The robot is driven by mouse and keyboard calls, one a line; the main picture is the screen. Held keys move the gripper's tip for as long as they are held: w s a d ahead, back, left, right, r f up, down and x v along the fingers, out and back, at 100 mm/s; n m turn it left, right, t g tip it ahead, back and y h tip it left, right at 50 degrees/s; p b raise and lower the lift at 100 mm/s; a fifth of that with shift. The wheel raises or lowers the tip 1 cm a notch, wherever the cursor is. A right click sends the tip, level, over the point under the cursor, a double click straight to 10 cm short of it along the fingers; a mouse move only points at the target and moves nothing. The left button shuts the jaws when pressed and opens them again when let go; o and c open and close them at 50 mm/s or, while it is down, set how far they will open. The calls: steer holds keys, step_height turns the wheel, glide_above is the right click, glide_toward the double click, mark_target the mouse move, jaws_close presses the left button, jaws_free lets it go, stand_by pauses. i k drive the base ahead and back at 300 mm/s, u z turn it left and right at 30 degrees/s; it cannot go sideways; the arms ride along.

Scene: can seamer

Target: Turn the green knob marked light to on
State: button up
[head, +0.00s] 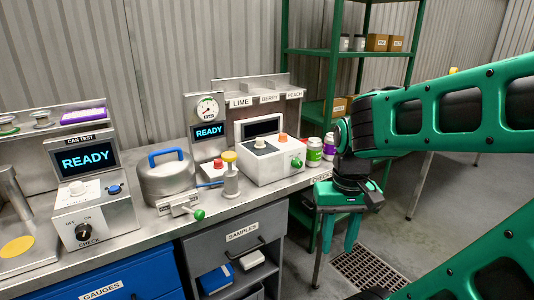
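A green knob (297,162) sits on the front right of a white box (268,166) with a dark display on the bench. The word light cannot be read on it, and its setting is too small to tell. Another green round knob (199,214) is on the end of a small lever at the bench's front edge. My gripper (339,248) hangs fingers down to the right of the bench end, apart from both knobs. Its two green fingers stand apart with nothing between them.
A valve body with a yellow top (230,178) and a lidded pot with a blue handle (166,176) stand left of the white box. Cans (314,151) stand at its right. A green shelf rack (334,58) is behind. The floor by the grate (368,268) is clear.

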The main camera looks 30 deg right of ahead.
mark_target(296, 162)
steer(key=k, duration=1.3)
steer(key=z, duration=0.5)
steer(key=i, duration=1)
steer(key=z, duration=0.65)
